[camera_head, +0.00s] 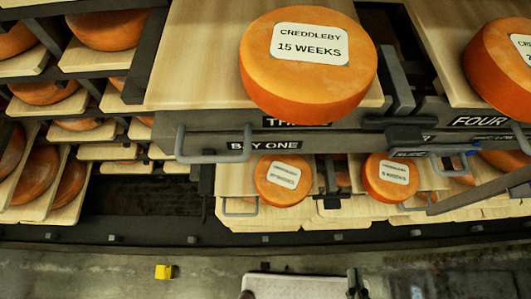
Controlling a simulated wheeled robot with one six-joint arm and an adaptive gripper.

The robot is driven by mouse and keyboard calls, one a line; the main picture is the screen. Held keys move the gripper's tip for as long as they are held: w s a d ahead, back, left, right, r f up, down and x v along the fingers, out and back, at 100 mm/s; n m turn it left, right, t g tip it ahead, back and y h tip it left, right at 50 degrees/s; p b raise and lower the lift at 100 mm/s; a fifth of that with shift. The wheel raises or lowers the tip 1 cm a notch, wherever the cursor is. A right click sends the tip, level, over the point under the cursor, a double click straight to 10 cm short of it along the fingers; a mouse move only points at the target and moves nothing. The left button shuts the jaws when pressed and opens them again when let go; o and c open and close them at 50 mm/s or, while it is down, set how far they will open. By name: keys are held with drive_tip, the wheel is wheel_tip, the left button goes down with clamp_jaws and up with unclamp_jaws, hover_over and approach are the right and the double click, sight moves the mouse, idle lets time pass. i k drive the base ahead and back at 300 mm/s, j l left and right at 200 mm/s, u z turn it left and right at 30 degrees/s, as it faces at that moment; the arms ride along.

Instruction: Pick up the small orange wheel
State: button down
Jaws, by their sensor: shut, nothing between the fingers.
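A large orange cheese wheel (308,85) lies on a pale wooden board at the upper middle, with a white label reading CREDDLEBY 15 WEEKS. Two orange wheels that look smaller, the left one (273,192) and the right one (387,191), rest side by side on lower boards beneath it. Both carry white labels too small to read surely. Which of them is the small one I cannot tell, as they are also farther off. I cannot make out my gripper in this view.
Dark shelf racks at the left hold several more wheels. Another orange wheel (490,75) sits at the right edge. Grey handles (213,157) stick out from the shelf fronts. A yellow block (164,272) lies on the grey floor (90,275) at the bottom, which is mostly clear.

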sight(281, 180)
drive_tip(key=u, duration=0.45)
drive_tip(key=k+l+u, duration=0.1)
drive_tip(key=k, duration=0.25)
drive_tip(key=k+l+u, duration=0.1)
drive_tip(key=k+l, duration=0.2)
drive_tip(key=k+l+u, duration=0.1)
drive_tip(key=k, duration=0.4)
